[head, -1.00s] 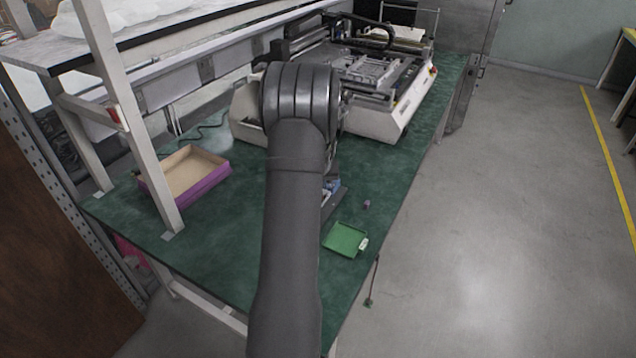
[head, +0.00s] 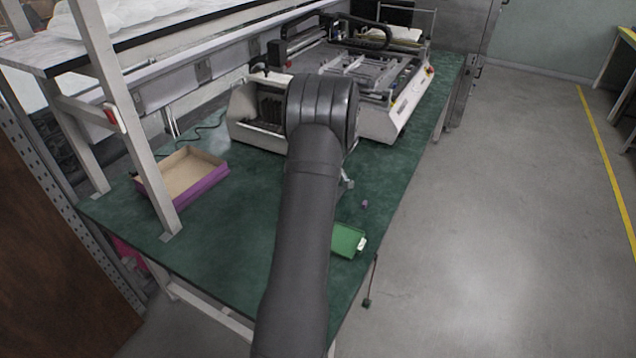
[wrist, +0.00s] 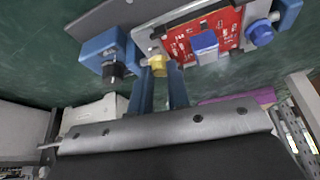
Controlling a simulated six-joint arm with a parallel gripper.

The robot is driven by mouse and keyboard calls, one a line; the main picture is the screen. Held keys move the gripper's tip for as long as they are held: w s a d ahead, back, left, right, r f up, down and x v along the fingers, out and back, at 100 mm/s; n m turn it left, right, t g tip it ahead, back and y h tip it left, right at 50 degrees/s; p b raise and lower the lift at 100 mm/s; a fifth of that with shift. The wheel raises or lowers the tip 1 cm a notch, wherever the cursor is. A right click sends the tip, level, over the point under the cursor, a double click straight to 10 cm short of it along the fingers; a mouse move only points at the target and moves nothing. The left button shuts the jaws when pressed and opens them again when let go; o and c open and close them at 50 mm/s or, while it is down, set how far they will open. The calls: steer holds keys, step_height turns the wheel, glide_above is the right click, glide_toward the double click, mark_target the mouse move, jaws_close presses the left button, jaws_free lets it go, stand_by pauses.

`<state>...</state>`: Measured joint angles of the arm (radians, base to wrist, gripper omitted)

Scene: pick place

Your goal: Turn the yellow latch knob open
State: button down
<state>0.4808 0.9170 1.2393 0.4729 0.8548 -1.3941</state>
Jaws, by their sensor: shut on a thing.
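In the wrist view the yellow latch knob (wrist: 157,67) sits at the lower edge of a grey fixture. My gripper (wrist: 161,72) has its two dark blue fingers around it, shut on the knob. The fixture holds a red circuit board (wrist: 180,45) with a blue block (wrist: 205,46) over it. The fingers hide part of the knob, and I cannot tell how far it is turned. In the head view my arm hides the gripper and the knob.
A blue block with a black knob (wrist: 112,71) is left of the fingers; a blue knob (wrist: 260,33) is at right. On the green table are a purple-sided box (head: 208,181), a partly hidden green tray (head: 346,241), a small purple piece (head: 364,204) and a large white machine (head: 380,125).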

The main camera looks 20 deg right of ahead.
steer(key=shift+d+n, duration=0.1)
steer(key=shift+n, duration=0.4)
steer(key=shift+y, duration=0.3)
steer(key=c, duration=1.4)
jaws_free()
steer(key=shift+o, duration=0.2)
steer(key=v, duration=1.7)
steer(key=shift+w+r, duration=0.25)
steer(key=shift+r, duration=0.05)
steer(key=x, duration=1.7)
steer(key=shift+s+f, duration=0.25)
steer(key=shift+f, duration=0.05)
